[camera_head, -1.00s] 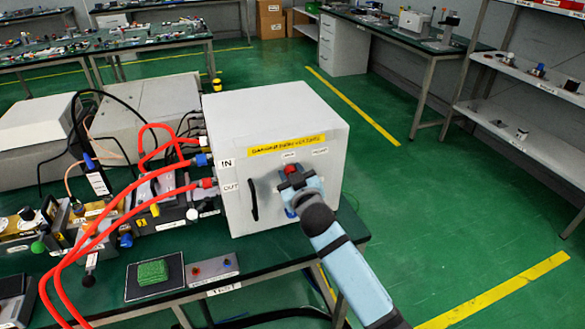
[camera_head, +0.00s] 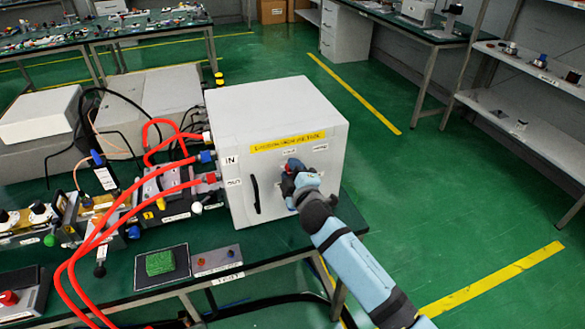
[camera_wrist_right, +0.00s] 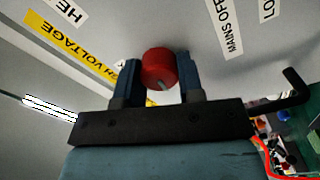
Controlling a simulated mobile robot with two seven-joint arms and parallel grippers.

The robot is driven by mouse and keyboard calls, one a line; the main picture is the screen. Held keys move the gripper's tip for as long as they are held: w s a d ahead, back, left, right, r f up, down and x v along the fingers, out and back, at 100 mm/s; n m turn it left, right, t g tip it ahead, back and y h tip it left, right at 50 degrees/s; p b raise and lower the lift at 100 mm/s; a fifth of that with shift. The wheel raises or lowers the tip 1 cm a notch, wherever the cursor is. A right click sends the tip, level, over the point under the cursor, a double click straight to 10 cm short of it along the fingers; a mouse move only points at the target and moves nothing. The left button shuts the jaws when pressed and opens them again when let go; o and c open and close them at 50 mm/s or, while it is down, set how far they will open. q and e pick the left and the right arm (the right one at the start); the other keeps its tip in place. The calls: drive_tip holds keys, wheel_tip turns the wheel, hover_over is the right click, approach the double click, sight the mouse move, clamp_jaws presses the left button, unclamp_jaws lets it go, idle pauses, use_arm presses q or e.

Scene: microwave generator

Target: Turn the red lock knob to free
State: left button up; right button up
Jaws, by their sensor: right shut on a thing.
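The red lock knob (camera_wrist_right: 160,68) is on the front of the white cabinet (camera_head: 300,125). It has a pale mark on its face. My right gripper (camera_wrist_right: 159,80) has its two blue fingers on either side of the knob, shut on it. My left gripper is in neither view.
A black handle (camera_head: 256,195) stands out left of my gripper; it also shows in the wrist view (camera_wrist_right: 294,86). Red hoses (camera_head: 125,210) run to the cabinet's left side. A green block (camera_head: 160,261) lies on the bench. Green floor is clear at right.

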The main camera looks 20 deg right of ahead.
drive_tip(key=shift+n, duration=0.9)
drive_tip(key=o, duration=0.9)
drive_tip(key=s, duration=0.9)
drive_tip(key=s+b, duration=0.1)
drive_tip(key=s, duration=0.3)
drive_tip(key=shift+s+d, duration=0.25)
drive_tip(key=shift+s, duration=0.15)
